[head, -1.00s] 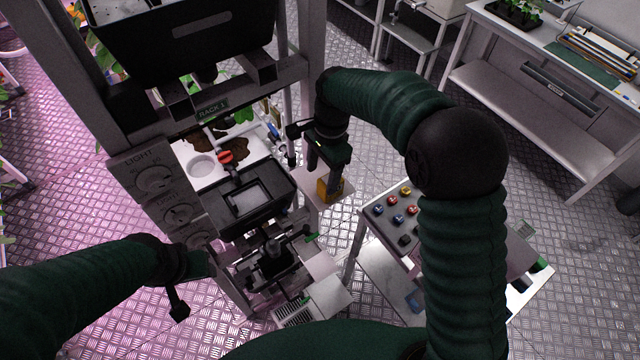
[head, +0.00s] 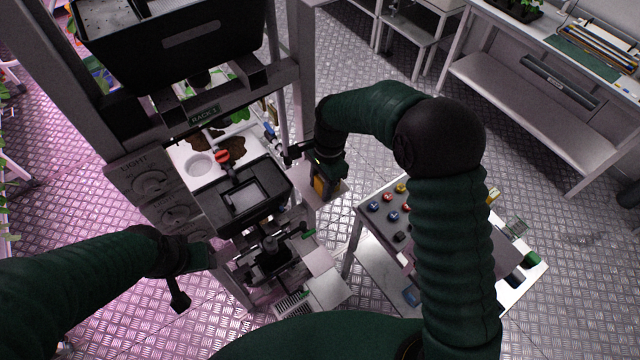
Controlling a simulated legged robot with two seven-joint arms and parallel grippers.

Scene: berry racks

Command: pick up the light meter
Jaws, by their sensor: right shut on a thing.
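The light meter appears to be the small yellow and dark device (head: 319,187) on a small pale shelf (head: 334,193) at the right side of the rack. My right gripper (head: 322,178) reaches down over it from above and is shut on it; the fingers and wrist hide much of it. I cannot tell whether it still touches the shelf. My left gripper (head: 190,280) hangs at the lower left, in front of the rack and away from the meter.
A button panel (head: 392,208) on a small cart is close on the right. A workbench (head: 535,105) stands at the upper right, with open metal floor between.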

